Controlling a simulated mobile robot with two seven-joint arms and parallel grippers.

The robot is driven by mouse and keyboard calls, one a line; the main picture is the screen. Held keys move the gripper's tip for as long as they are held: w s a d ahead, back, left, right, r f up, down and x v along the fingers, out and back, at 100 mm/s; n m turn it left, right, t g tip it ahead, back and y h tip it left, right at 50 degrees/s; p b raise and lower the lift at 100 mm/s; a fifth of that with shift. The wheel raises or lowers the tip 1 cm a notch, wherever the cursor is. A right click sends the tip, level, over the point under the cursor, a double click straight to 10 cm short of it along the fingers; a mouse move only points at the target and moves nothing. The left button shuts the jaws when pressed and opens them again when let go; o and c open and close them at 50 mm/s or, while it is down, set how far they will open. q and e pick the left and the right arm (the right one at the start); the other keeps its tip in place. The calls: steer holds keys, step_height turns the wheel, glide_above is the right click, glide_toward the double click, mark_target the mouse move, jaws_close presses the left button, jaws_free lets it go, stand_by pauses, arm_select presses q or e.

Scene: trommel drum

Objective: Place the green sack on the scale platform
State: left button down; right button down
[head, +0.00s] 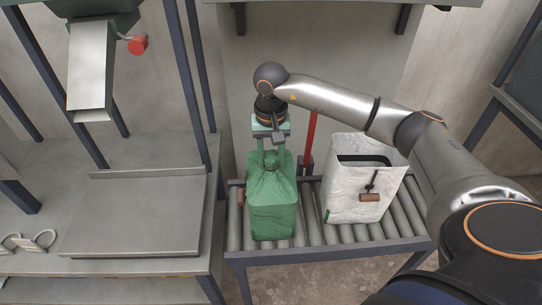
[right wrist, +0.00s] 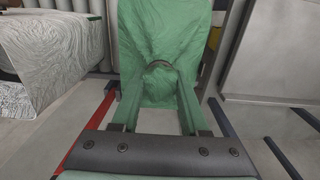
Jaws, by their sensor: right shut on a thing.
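The green sack (head: 272,208) stands upright on the roller conveyor (head: 310,231) in the head view. My right gripper (head: 272,160) comes down from above and is shut on the gathered top of the green sack. In the right wrist view the green sack (right wrist: 163,40) fills the space past the fingertips, with its neck between the two fingers. The scale platform (head: 135,215) is a flat, bare grey plate on the bench to the left of the conveyor. My left gripper is not in view.
An open white sack (head: 340,200) with a brown tag stands on the rollers right of the green sack. A metal chute (head: 90,70) with a red knob (head: 138,45) hangs above the bench. Dark posts (head: 185,80) rise between the bench and conveyor.

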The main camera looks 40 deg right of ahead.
steer(key=shift+c, duration=2.1)
jaws_free()
